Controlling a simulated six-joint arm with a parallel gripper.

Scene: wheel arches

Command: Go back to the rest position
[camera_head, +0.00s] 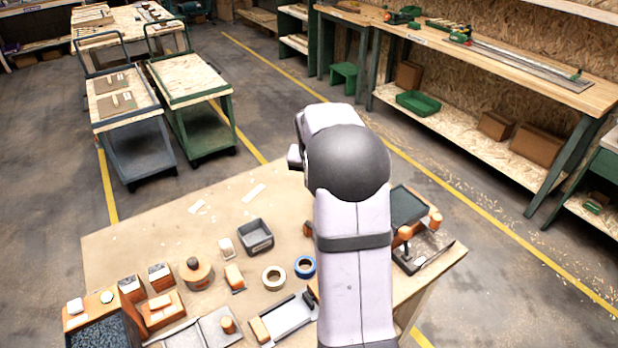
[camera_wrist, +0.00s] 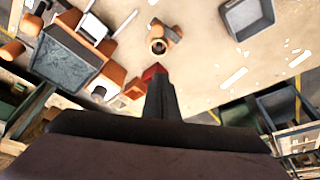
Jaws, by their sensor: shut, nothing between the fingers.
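My arm rises over the right part of the worktable (camera_head: 150,235) in the camera_head view and bends away at its dark round joint. My gripper is hidden behind the arm there. In the camera_wrist view my gripper (camera_wrist: 156,75) shows as dark fingers close together, shut and empty. It points over the tabletop, with an orange round piece with a knob (camera_wrist: 158,45) beyond the fingertips. How high the fingers are above the table is hard to tell.
A grey bin (camera_head: 256,237), a blue tape roll (camera_head: 305,267), a cream tape roll (camera_head: 273,278) and several orange-and-wood tools crowd the near half of the table. The table's far left area is mostly clear. Two carts (camera_head: 197,80) (camera_head: 128,105) stand on the floor beyond.

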